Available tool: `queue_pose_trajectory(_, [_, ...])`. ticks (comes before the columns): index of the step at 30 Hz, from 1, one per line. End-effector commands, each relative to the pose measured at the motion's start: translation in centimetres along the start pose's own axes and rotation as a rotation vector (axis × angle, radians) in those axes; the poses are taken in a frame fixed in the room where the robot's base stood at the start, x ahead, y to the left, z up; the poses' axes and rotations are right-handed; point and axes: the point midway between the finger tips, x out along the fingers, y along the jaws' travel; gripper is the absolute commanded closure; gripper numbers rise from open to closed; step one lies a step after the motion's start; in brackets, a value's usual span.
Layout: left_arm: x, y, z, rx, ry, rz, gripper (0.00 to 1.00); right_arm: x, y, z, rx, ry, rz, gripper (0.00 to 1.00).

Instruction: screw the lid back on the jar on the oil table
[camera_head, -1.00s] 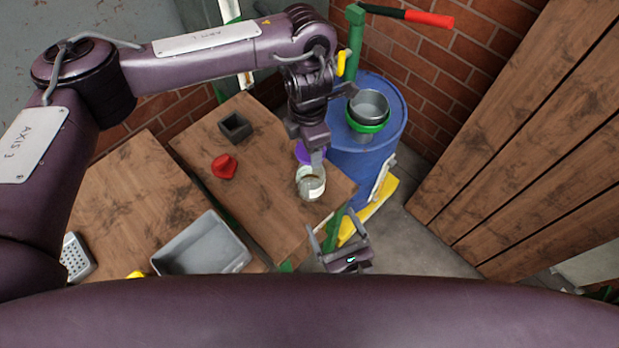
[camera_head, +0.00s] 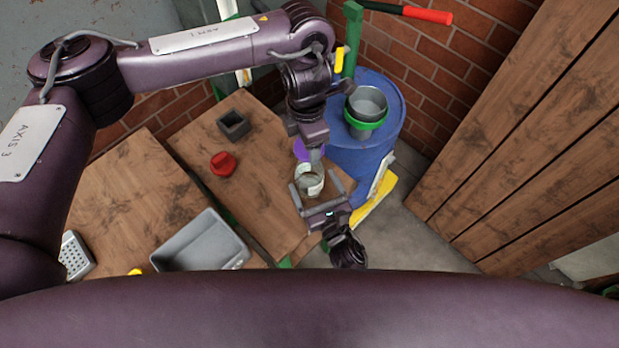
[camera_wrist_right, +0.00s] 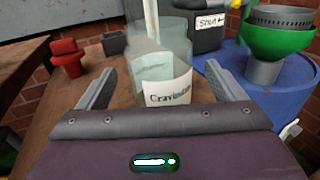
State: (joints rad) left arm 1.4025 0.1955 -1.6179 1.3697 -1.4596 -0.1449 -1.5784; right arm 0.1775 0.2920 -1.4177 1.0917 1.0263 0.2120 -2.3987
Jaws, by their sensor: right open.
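A clear glass jar (camera_head: 312,187) with a white label stands upright near the right end of the wooden oil table (camera_head: 262,205). The jar also shows in the right wrist view (camera_wrist_right: 165,90). My right gripper (camera_head: 314,181) is open, its fingers on either side of the jar with visible gaps in the right wrist view (camera_wrist_right: 160,70). My left gripper (camera_head: 315,154) points down just above the jar; its fingertips are too unclear to read. A purple round thing (camera_head: 302,149), possibly the lid, shows beside it, partly hidden. I cannot tell whether it is held.
A red knob-like piece (camera_head: 223,164) and a dark square box (camera_head: 234,125) sit on the table left of the jar. A blue drum (camera_head: 365,150) with a green-rimmed funnel (camera_head: 365,122) stands close behind right. A grey tray (camera_head: 201,242) lies front left.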

Motion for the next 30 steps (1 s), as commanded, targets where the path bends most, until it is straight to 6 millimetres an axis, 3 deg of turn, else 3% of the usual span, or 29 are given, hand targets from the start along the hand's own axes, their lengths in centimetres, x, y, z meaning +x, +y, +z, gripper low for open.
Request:
queue_pose_trajectory(5, [0.00,0.00,0.00,0.000,0.000,0.000,0.62,1.15,0.02,0.03,0.001,0.000,0.001,0.11])
queue_pose_trajectory(14, [0.00,-0.01,0.01,0.000,0.000,0.000,0.62,1.26,0.02,0.01,0.001,0.000,0.001,0.11])
queue_pose_trajectory(30, [0.00,0.00,0.01,0.000,0.000,0.000,0.62,1.22,0.01,0.00,0.001,0.001,0.001,0.78])
